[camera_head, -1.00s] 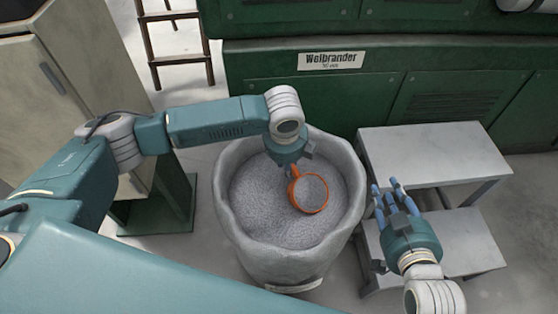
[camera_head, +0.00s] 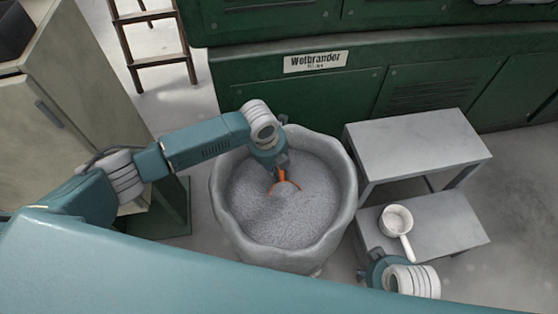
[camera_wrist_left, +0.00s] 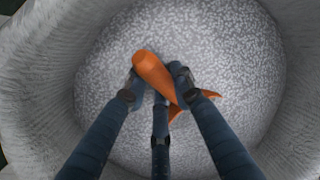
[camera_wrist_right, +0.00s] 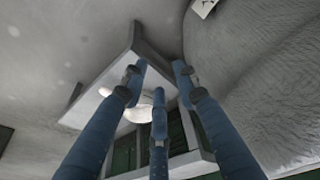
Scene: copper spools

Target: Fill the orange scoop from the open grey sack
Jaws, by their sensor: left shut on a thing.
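The open grey sack (camera_head: 226,215) stands on the floor, filled with grey granules (camera_head: 310,205). My left gripper (camera_head: 276,163) reaches down into it. In the left wrist view its fingers (camera_wrist_left: 158,84) are shut on the handle of the orange scoop (camera_wrist_left: 150,68). The scoop's bowl (camera_head: 285,184) is mostly sunk in the granules, with only part of its orange rim showing. My right gripper (camera_head: 373,270) is low, right of the sack and in front of the steps. Its fingers (camera_wrist_right: 158,82) are spread and empty in the right wrist view.
A grey two-step stand (camera_head: 415,150) stands right of the sack. A white pan with a handle (camera_head: 396,219) sits on its lower step. Green cabinets (camera_head: 300,95) run along the back. A beige cabinet (camera_head: 85,75) is at the left, with a wooden ladder (camera_head: 150,15) behind it.

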